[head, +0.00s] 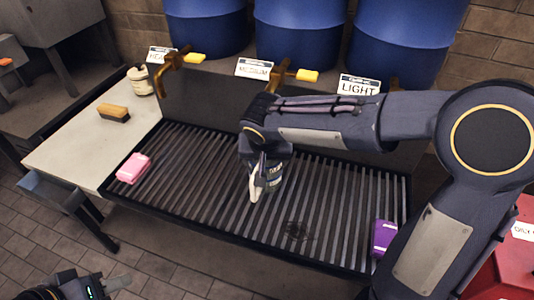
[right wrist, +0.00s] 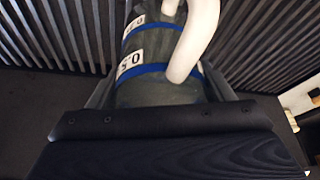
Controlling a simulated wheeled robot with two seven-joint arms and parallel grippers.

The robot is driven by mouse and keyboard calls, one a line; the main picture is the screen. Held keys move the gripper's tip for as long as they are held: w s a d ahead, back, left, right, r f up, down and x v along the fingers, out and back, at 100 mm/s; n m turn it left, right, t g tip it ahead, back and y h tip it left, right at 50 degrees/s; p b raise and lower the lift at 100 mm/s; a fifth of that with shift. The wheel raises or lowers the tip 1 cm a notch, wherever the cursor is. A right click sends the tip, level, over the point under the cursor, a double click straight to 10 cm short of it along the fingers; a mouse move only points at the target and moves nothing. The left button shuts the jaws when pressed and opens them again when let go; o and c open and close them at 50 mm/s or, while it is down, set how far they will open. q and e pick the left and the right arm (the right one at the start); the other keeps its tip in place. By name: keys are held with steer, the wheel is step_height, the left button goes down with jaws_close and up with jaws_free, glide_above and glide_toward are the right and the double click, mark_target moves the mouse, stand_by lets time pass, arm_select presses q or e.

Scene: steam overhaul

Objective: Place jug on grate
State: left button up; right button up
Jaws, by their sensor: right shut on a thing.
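The jug (head: 273,180) is greyish with a white handle (head: 255,187) and is mostly hidden under my right gripper (head: 264,160) in the head view. In the right wrist view the jug (right wrist: 150,90) shows blue bands, white number labels and the white handle (right wrist: 192,45) between the fingers. My right gripper is shut on it, above the middle of the slatted grate (head: 200,165). I cannot tell whether the jug's base touches the slats. My left gripper (head: 112,284) is low at the bottom left, away from the grate, its jaw opening unclear.
A pink box (head: 133,168) and a purple box (head: 384,238) lie on the grate's left and right ends. A brush (head: 114,113) and a cream container (head: 140,80) are on the left counter. Brass taps (head: 283,76) and blue barrels (head: 300,38) stand behind.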

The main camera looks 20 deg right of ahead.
steer(key=w, duration=0.1)
steer(key=w+f, duration=0.1)
steer(key=w+d, duration=0.1)
steer(key=shift+f, duration=0.3)
steer(key=shift+w+d+f, duration=0.2)
steer(key=shift+w+f, duration=0.75)
steer(key=shift+w, duration=0.15)
steer(key=shift+f, duration=0.2)
steer(key=o, duration=1.1)
steer(key=shift+r, duration=0.1)
steer(key=shift+r, duration=0.1)
